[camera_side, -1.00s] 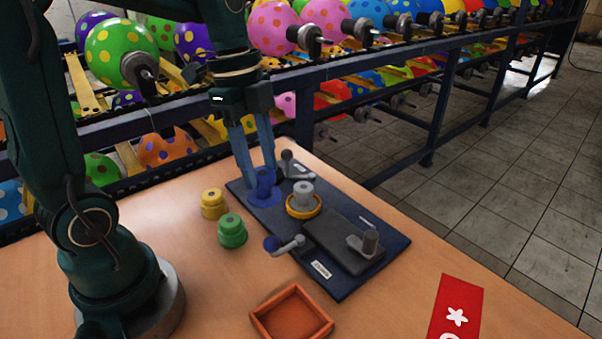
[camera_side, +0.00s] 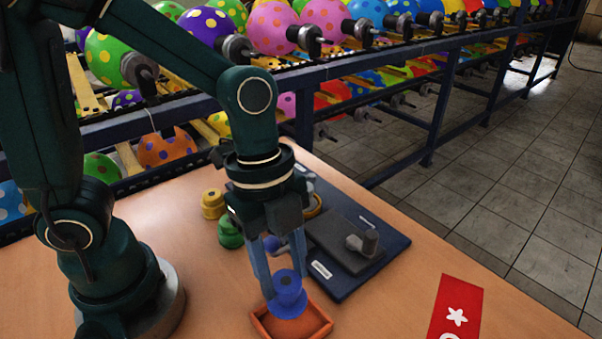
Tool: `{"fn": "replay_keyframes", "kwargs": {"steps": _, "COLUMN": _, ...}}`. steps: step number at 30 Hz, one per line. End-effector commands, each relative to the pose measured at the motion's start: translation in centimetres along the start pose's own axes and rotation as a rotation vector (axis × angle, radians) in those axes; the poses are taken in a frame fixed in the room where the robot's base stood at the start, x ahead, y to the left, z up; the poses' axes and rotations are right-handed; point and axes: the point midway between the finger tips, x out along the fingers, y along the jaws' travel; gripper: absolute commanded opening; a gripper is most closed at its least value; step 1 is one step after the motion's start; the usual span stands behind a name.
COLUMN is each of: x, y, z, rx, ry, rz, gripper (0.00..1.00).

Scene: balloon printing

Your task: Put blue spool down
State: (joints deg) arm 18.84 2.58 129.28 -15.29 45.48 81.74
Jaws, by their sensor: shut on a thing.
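The blue spool (camera_side: 287,297) is upright between the fingers of my gripper (camera_side: 284,292), which is shut on it. The spool is over the orange-brown square tray (camera_side: 318,328) on the table. I cannot tell whether its base touches the tray floor. The spool hides the tray's back and part of its inside.
A dark blue plate (camera_side: 385,253) with a grey block (camera_side: 340,240) and cranks lies behind the tray, partly hidden by my gripper. A yellow spool (camera_side: 212,203) and a green spool (camera_side: 229,234) stand to its left. A red card (camera_side: 455,310) lies at the right. Balloon racks stand behind the table.

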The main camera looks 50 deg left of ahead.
Motion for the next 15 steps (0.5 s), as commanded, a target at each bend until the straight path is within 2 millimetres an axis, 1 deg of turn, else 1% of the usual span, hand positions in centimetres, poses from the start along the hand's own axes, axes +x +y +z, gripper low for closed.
{"fn": "replay_keyframes", "kwargs": {"steps": 1, "x": 0.4, "y": 0.2, "z": -0.4, "rx": 0.004, "ry": -0.001, "rz": 0.003, "gripper": 0.08}}
{"fn": "replay_keyframes", "kwargs": {"steps": 5, "x": 0.9, "y": 0.2, "z": -0.9, "rx": 0.000, "ry": 0.000, "rz": 0.001, "gripper": 0.08}}
{"fn": "replay_keyframes", "kwargs": {"steps": 8, "x": 1.8, "y": 0.3, "z": -0.7, "rx": -0.003, "ry": -0.001, "rz": 0.005, "gripper": 0.08}}
{"fn": "replay_keyframes", "kwargs": {"steps": 12, "x": 3.7, "y": 0.3, "z": -0.3, "rx": -0.003, "ry": -0.001, "rz": 0.007, "gripper": 0.08}}
{"fn": "replay_keyframes", "kwargs": {"steps": 15, "x": 4.5, "y": 0.3, "z": -0.1, "rx": -0.002, "ry": -0.001, "rz": 0.004, "gripper": 0.08}}
